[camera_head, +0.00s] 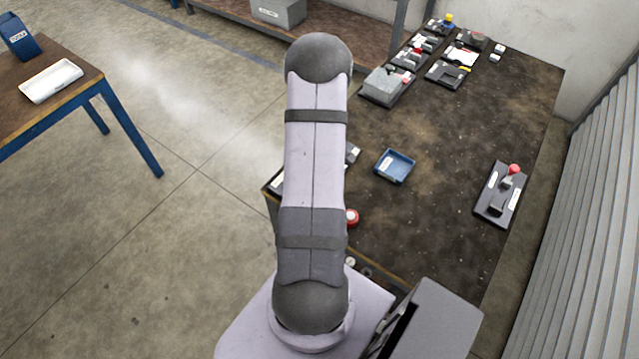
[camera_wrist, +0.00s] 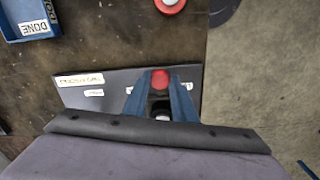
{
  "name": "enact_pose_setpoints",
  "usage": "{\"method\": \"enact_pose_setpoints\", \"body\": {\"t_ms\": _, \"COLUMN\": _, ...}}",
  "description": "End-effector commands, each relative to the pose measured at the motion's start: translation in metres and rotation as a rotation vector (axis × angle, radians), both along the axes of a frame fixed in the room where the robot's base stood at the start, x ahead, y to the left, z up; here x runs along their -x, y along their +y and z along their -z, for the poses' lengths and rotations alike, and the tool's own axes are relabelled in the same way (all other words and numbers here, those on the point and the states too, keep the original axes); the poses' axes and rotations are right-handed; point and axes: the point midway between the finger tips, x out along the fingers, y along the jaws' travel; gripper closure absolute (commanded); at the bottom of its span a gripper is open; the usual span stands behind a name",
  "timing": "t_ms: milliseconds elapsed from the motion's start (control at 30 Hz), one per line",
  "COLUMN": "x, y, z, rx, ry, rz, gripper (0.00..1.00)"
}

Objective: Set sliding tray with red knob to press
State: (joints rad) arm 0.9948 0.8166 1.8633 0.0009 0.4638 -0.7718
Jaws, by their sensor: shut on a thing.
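In the wrist view, a dark grey plate (camera_wrist: 110,98) with white labels lies on the table under my gripper (camera_wrist: 160,84). A red knob (camera_wrist: 160,77) shows between my two blue fingertips, and the fingers are shut on it. The part below the knob is mostly hidden by the fingers and wrist. The label near the plate's left end is too blurred to read surely. In the head view my own arm hides my gripper and most of this fixture; I cannot tell the tray's position along its travel.
A blue bin (camera_head: 394,167) sits mid-table; the wrist view shows its DONE label (camera_wrist: 34,28). A red round button (camera_head: 351,217) is near the table's front edge. A black fixture (camera_head: 495,205) with a red-knobbed lever (camera_head: 514,170) stands right. Several devices crowd the far end.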

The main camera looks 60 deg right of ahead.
Motion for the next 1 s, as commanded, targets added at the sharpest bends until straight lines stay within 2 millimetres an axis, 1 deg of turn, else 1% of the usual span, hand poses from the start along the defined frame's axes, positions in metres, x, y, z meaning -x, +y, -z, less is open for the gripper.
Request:
{"method": "enact_pose_setpoints", "body": {"t_ms": 33, "x": 0.0, "y": -0.008, "z": 0.001, "rx": 0.005, "ry": -0.002, "rz": 0.002, "gripper": 1.0}}
{"method": "enact_pose_setpoints", "body": {"t_ms": 167, "x": 0.0, "y": -0.031, "z": 0.002, "rx": 0.007, "ry": -0.004, "rz": 0.002, "gripper": 1.0}}
{"method": "enact_pose_setpoints", "body": {"t_ms": 400, "x": 0.0, "y": -0.081, "z": 0.003, "rx": 0.008, "ry": -0.003, "rz": 0.002, "gripper": 1.0}}
{"method": "enact_pose_setpoints", "body": {"t_ms": 600, "x": 0.0, "y": -0.117, "z": 0.003, "rx": 0.006, "ry": -0.003, "rz": 0.001, "gripper": 1.0}}
{"method": "enact_pose_setpoints", "body": {"t_ms": 800, "x": 0.0, "y": -0.145, "z": 0.002, "rx": 0.007, "ry": -0.003, "rz": 0.001, "gripper": 1.0}}
{"method": "enact_pose_setpoints", "body": {"t_ms": 1000, "x": 0.0, "y": -0.164, "z": 0.001, "rx": 0.006, "ry": -0.002, "rz": 0.001, "gripper": 1.0}}
